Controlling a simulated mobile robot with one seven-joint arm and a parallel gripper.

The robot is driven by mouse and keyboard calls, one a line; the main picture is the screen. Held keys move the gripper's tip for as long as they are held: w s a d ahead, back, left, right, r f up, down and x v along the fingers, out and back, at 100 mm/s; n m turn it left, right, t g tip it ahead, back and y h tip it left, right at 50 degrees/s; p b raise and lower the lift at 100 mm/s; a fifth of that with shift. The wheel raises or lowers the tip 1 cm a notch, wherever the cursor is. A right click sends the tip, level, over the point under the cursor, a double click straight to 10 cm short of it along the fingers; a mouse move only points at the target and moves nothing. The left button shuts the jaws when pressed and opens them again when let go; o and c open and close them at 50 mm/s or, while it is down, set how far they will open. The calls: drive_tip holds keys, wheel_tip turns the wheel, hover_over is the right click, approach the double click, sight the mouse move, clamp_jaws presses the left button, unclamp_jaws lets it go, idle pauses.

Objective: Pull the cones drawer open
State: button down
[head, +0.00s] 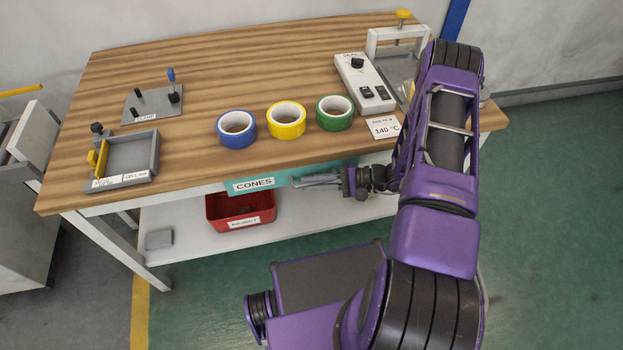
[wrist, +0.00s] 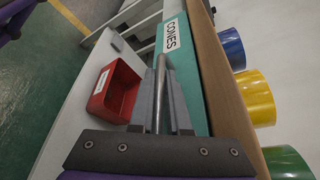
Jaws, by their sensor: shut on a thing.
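The cones drawer (head: 318,169) has a teal front with a white "CONES" label (head: 253,184), under the front edge of the workbench. Its front looks close to the bench edge, with no clear gap. In the wrist view the teal front (wrist: 196,85) runs alongside my fingers. My gripper (head: 300,181) reaches in from the right, level with the drawer front. In the wrist view my gripper (wrist: 167,100) is shut on a grey metal bar handle (wrist: 160,75), which lies between the fingers. The handle is mostly hidden by my fingers in the head view.
A red bin (head: 240,211) stands on the lower shelf (head: 190,243), below the drawer. Green floor in front is open.

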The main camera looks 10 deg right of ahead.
drive_tip(key=s, duration=2)
drive_tip(key=shift+s, duration=0.3)
drive_tip(key=shift+d, duration=0.1)
drive_tip(key=c, duration=1.2)
unclamp_jaws()
drive_tip(key=shift+o, duration=0.2)
drive_tip(key=v, duration=1.7)
drive_tip(key=shift+d, duration=0.25)
